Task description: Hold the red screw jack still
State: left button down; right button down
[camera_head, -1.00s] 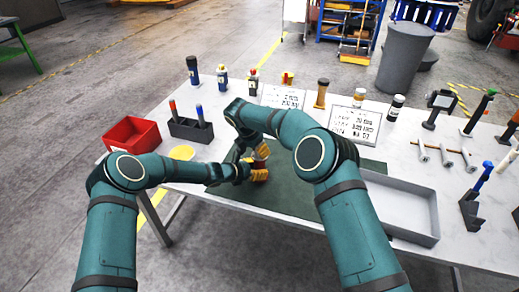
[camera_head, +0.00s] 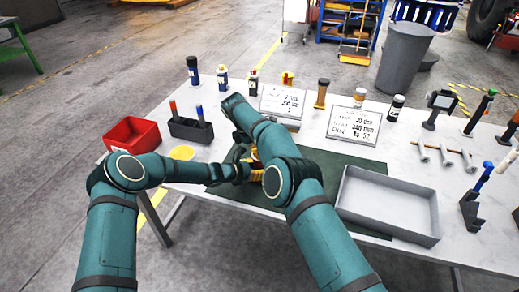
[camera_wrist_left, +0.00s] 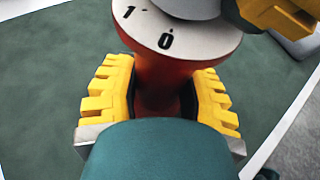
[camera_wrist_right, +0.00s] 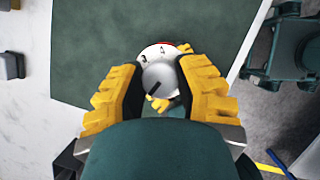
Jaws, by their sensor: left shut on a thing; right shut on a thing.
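The red screw jack (camera_wrist_left: 165,75) stands on the green mat (camera_head: 330,165). Its white numbered dial ring (camera_wrist_left: 185,38) shows the marks 1 and 0 in the left wrist view. My left gripper (camera_wrist_left: 160,95) is shut around the red body from the side, below the dial. My right gripper (camera_wrist_right: 160,82) is above, shut on the grey round knob (camera_wrist_right: 160,78) at the top of the jack. A dark line marks the knob. In the head view my right arm hides most of the jack, and only my left gripper's yellow fingers (camera_head: 256,172) show beside it.
A red bin (camera_head: 112,136) and a dark holder (camera_head: 190,131) with pens stand at the left. Printed cards (camera_head: 353,126), bottles and several metal pins stand at the back and right.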

jog(key=shift+f, duration=0.15)
jog(key=c, duration=0.6)
grip_release()
jog(key=shift+n, duration=0.3)
jog(key=n+t, duration=0.1)
jog(key=n, duration=0.1)
jog(key=n+t, duration=0.1)
jog(key=n, duration=0.1)
jog(key=shift+d+n+y, duration=0.1)
jog(key=shift+n+y, duration=0.3)
jog(key=v, duration=1.2)
jog(key=s+a+f+m+g+y, duration=0.3)
jog(key=s+a+m+g+y, duration=0.1)
jog(key=s+a+y, duration=0.25)
jog(key=s+a+r+m+g+y, duration=0.1)
jog(key=s+a+m+y, duration=0.1)
jog(key=s+m+y, duration=0.1)
jog(key=s+a+r+m+g+y, duration=0.2)
jog(key=s+m+y, duration=0.1)
jog(key=m+y, duration=0.1)
jog(key=s+a+r+m+g+y, duration=0.1)
jog(key=s+a+r+m+y, duration=0.1)
jog(key=s+m+y, duration=0.1)
jog(key=shift+a+m+g, duration=0.15)
jog(key=shift+m+g, duration=0.25)
jog(key=shift+m, duration=0.4)
